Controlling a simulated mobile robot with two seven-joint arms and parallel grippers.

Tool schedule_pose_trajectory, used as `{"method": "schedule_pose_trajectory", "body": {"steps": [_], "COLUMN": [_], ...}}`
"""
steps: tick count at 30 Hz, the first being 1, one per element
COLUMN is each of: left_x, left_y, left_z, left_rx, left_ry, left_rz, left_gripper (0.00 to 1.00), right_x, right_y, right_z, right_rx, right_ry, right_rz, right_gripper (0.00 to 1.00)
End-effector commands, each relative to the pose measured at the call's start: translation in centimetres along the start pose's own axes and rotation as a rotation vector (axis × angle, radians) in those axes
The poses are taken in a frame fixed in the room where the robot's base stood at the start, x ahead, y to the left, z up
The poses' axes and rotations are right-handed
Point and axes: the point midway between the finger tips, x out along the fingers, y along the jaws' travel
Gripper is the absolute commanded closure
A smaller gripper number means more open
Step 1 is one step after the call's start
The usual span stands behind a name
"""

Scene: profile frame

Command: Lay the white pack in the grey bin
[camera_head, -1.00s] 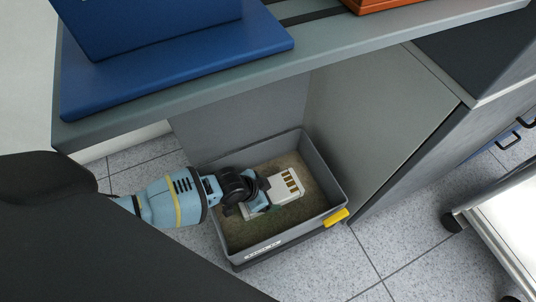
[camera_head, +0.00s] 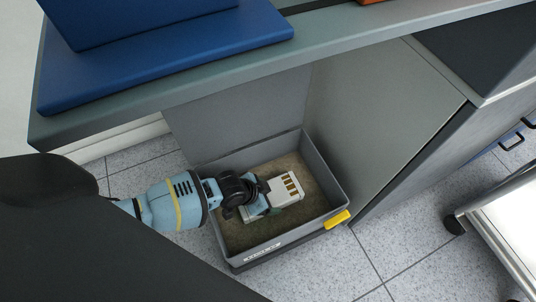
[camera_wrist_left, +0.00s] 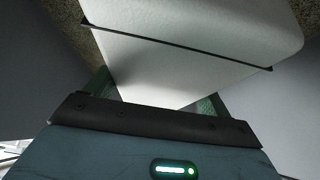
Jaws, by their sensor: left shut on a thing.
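The white pack (camera_head: 287,190), with a row of brown-gold contacts on its end, is in my left gripper (camera_head: 262,198) inside the outline of the grey bin (camera_head: 331,175). The gripper is shut on the pack's near end. In the left wrist view the pack (camera_wrist_left: 190,60) fills the middle between the two green-edged fingers of the gripper (camera_wrist_left: 160,100). The bin stands on the floor and has a brown, rough bottom and a yellow tab at its right corner. I cannot tell whether the pack touches the bottom. My right gripper is not in view.
A grey worktop (camera_head: 180,95) with a blue case (camera_head: 200,52) overhangs behind the bin. A grey cabinet panel (camera_head: 370,110) stands close at the bin's right. A white wheeled cart (camera_head: 505,230) is at the far right. The tiled floor (camera_head: 400,255) in front is clear.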

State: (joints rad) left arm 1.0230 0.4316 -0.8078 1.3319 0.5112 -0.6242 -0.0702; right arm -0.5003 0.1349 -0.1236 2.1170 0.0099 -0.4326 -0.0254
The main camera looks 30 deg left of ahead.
Motion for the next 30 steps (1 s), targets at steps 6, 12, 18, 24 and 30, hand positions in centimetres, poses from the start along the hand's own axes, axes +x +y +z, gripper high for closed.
{"method": "schedule_pose_trajectory", "body": {"steps": [6, 12, 18, 24, 30], "left_x": [0.3, 0.6, 0.9, 1.2, 1.5], "left_y": [0.0, 0.0, 0.0, 0.0, 0.0], "left_z": [0.0, 0.2, 0.4, 0.6, 0.8], "left_rx": [0.000, 0.000, -0.001, -0.001, -0.001], "left_ry": [0.004, 0.004, 0.004, 0.003, 0.003], "left_rz": [0.000, 0.000, 0.000, 0.000, 0.000], "left_gripper": [0.58, 0.58, 0.58, 0.58, 0.58], "right_x": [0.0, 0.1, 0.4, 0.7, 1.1], "right_y": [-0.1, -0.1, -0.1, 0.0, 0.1], "right_z": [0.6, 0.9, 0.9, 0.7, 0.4], "right_rx": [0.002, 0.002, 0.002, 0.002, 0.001], "right_ry": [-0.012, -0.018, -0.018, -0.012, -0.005], "right_rz": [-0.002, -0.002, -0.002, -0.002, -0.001], "right_gripper": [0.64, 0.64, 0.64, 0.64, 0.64]}}
